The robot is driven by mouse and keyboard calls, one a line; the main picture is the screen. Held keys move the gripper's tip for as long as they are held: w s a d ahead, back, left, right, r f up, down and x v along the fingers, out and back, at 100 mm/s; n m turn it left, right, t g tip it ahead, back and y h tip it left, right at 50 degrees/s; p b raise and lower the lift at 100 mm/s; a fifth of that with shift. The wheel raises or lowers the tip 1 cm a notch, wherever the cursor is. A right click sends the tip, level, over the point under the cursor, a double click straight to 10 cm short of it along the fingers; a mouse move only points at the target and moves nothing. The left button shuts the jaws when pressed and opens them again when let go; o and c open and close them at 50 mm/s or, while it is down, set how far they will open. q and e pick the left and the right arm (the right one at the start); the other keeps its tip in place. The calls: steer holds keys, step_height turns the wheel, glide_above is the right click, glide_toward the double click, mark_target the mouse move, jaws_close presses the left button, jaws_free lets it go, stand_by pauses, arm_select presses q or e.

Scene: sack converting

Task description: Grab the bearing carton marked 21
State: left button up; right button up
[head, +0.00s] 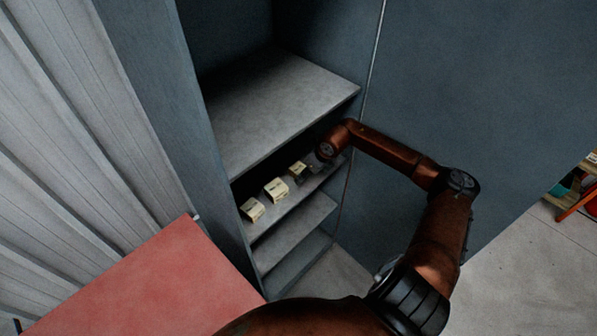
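Three small cream cartons stand in a row on a middle shelf (285,209) of the open cabinet. They are a near carton (252,209), a middle carton (277,190) and a far carton (298,168). Dark marks show on them, but they are too small to read, so I cannot tell which is marked 21. My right gripper (307,171) is at the shelf, just right of the far carton. It is dark and small, and I cannot tell whether it touches or holds that carton. My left gripper is out of view.
A wide grey shelf (270,110) lies above the cartons, and lower shelves (293,232) lie below. The cabinet's left side panel (170,90) and a red surface (165,285) are at the left. A blue-grey wall or panel (490,90) stands right of the opening.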

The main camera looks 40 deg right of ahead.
mark_target(299, 168)
steer(key=w, duration=0.5)
steer(key=shift+a+f, duration=0.25)
steer(key=shift+f, duration=0.3)
steer(key=shift+d, duration=0.1)
steer(key=shift+c, duration=0.5)
steer(key=c, duration=1.2)
